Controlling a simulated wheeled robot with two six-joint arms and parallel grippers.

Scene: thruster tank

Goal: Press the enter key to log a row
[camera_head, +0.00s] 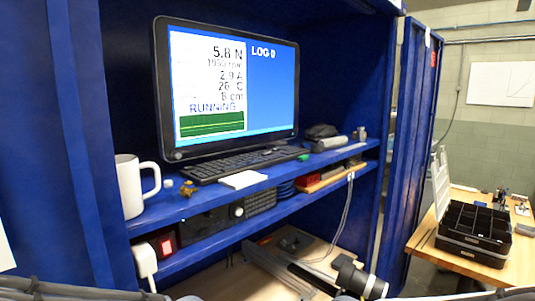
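A black keyboard (243,164) lies on the upper blue shelf in front of the monitor (270,95). The enter key is too small to pick out among the dark keys. The monitor reads "LOG 0" on blue at the right. Its left panel shows 5.8 N, 2.9 A, "RUNNING" and a green trace. Neither gripper shows in the head view. Dark parts that look like my arms show only at the bottom left and bottom right edges, well below and in front of the keyboard.
A white mug (130,186) and small brass part stand left of the keyboard. A white pad (243,180) lies before it. Blue cabinet walls (75,140) enclose the shelves. A black organizer box (474,232) sits on a wooden bench at right.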

